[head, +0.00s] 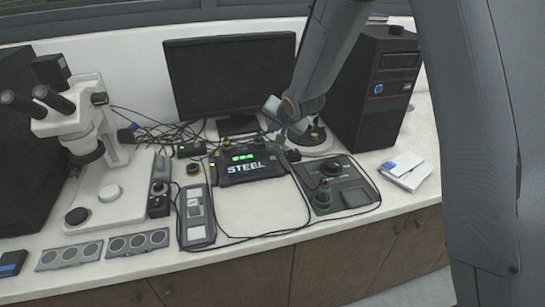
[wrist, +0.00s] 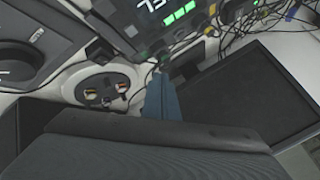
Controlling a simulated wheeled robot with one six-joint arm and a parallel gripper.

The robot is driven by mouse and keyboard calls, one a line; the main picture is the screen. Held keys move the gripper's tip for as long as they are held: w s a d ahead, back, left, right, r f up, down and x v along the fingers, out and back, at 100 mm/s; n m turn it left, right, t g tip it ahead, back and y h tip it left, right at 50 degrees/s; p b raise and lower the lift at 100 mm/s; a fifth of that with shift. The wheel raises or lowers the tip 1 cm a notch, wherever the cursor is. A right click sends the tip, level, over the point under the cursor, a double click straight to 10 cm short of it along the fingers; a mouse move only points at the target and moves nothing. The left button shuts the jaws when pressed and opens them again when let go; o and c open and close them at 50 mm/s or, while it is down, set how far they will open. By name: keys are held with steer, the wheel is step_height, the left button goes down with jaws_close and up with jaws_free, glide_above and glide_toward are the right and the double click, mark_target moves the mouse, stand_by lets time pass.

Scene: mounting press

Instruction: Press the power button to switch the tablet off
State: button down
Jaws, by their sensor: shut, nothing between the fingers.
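A dark device with a lit front (head: 250,167) stands mid-bench; it reads "STEEL" with green marks above, and may be the tablet. In the wrist view part of a dark device with white digits and green bars (wrist: 170,15) shows at the top edge. I cannot make out a power button in either view. My gripper (head: 282,133) is above the back right of the lit device, in front of the monitor. In the wrist view its shut, empty fingers (wrist: 157,80) point toward the device. I cannot tell whether they touch anything.
A monitor (head: 225,72) stands behind, with cables at its left. A black computer tower (head: 372,95) is to the right. A dark control box with knobs (head: 335,185) sits right of the device. A microscope (head: 85,130) is at left. A white booklet (head: 408,170) lies at right.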

steer(key=shift+f, duration=0.2)
steer(key=b, duration=0.7)
glide_above(274, 159)
step_height(274, 159, down, 6)
steer(key=shift+s+r, duration=0.1)
steer(key=shift+f+b, duration=0.9)
steer(key=shift+f, duration=0.45)
steer(key=shift+s+f, duration=0.1)
stand_by(0.7)
steer(key=shift+f, duration=0.3)
steer(key=shift+f, duration=0.35)
stand_by(0.7)
steer(key=shift+r, duration=0.1)
steer(key=shift+r+p, duration=0.6)
steer(key=shift+r, duration=0.1)
steer(key=shift+r, duration=0.1)
